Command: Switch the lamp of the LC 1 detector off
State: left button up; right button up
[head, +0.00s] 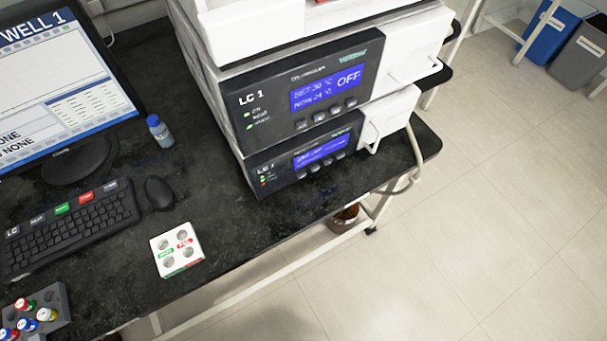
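The LC 1 stack stands on the black bench, upper middle of the head view. Its larger module (302,92) is marked LC 1 and has a blue display (328,90) reading OFF beside smaller set and now temperature lines. A row of small buttons (325,115) sits under that display, and green lights show at its left. Below it is a lower module (304,158) with a blue display (321,150), several small buttons (320,168) and a red light among its small lights; its text is too small to read. Neither gripper is in view.
A monitor (60,80), keyboard (70,222) and mouse (160,193) are on the left. A small bottle (160,131), a white holder (177,250) and a grey vial rack (38,315) stand on the bench. A tube hangs at the stack's right. Open floor lies to the right.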

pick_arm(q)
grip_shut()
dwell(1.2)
